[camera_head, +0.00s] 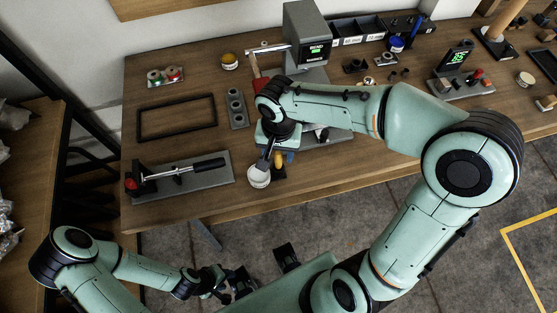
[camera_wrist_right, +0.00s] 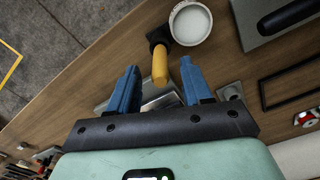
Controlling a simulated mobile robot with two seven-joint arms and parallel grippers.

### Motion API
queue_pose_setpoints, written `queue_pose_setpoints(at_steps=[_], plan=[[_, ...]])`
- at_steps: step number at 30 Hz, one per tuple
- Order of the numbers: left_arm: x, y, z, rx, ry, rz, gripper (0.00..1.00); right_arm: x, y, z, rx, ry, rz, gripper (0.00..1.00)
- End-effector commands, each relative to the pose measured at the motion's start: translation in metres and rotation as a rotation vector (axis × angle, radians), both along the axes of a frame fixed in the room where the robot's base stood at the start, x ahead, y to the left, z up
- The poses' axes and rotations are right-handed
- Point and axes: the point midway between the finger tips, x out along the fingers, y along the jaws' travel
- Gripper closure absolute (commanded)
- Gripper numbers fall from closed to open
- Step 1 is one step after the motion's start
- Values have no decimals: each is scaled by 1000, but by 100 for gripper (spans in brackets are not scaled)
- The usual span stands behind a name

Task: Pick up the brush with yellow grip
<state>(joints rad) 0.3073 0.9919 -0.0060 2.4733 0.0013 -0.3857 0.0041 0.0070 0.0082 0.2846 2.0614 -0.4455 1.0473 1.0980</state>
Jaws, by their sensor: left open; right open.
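The brush with yellow grip (camera_wrist_right: 160,66) lies on the wooden workbench near its front edge. In the right wrist view its yellow handle points toward my right gripper (camera_wrist_right: 159,73), with the dark head farther away. The two blue fingers are open on either side of the handle, with gaps visible. In the head view my right wrist hides most of the brush (camera_head: 279,172); the dark head and a little yellow show. My left gripper (camera_head: 264,268) is open and empty over the floor, in front of the bench.
A round white-topped container (camera_head: 258,178) stands right beside the brush head. A grey plate with a black-handled lever (camera_head: 185,176) lies left of it. A black frame (camera_head: 177,117) and a grey holed block (camera_head: 237,108) are farther back. A bending machine (camera_head: 305,40) stands behind my right arm.

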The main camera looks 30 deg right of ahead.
Motion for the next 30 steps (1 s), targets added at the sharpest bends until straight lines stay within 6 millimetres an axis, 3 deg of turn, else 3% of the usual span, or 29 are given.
queue_pose_setpoints(at_steps=[8,17,21,22,30], plan=[[-1,0,-3,0,1,0,57,0,-1,-41,0,4,0,51],[-1,0,-3,0,1,0,57,1,-1,-45,1,1,0,51],[-1,0,-3,0,1,0,57,1,-1,-45,1,1,0,96],[-1,0,-3,0,1,0,57,1,-1,-45,1,1,0,100],[-1,0,-3,0,1,0,57,1,-1,-44,1,1,0,100]])
